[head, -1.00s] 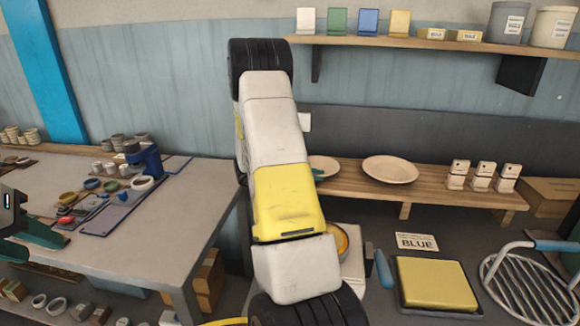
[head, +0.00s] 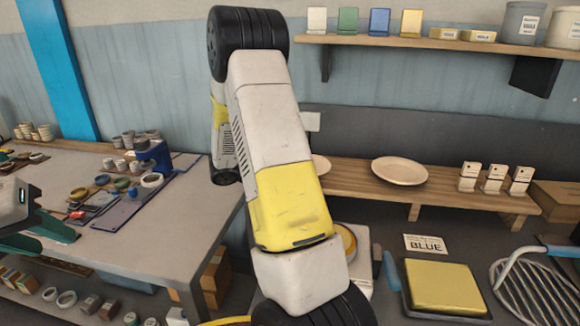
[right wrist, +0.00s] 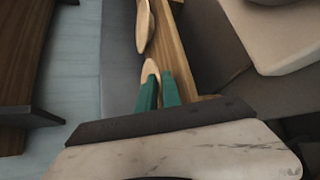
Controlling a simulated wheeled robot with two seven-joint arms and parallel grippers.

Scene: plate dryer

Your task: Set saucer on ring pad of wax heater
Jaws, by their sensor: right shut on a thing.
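A pale saucer (right wrist: 151,70) is between the green fingers of my right gripper (right wrist: 158,82), which is shut on its rim in the right wrist view. In the head view my right arm covers this gripper, and only a sliver of a pale saucer (head: 320,165) shows beside the arm. Another saucer (head: 400,171) lies on the wooden shelf; one also shows in the wrist view (right wrist: 144,24). A white device with a round amber top, seemingly the wax heater (head: 347,242), is partly hidden behind my arm. My left gripper (head: 55,238) appears open and empty at the left edge.
A yellow slab in a dark tray (head: 442,286) and a metal rack (head: 530,290) are at the front right. Several white blocks (head: 493,178) stand on the shelf's right end. A table with cups and small dishes (head: 150,255) is at the left.

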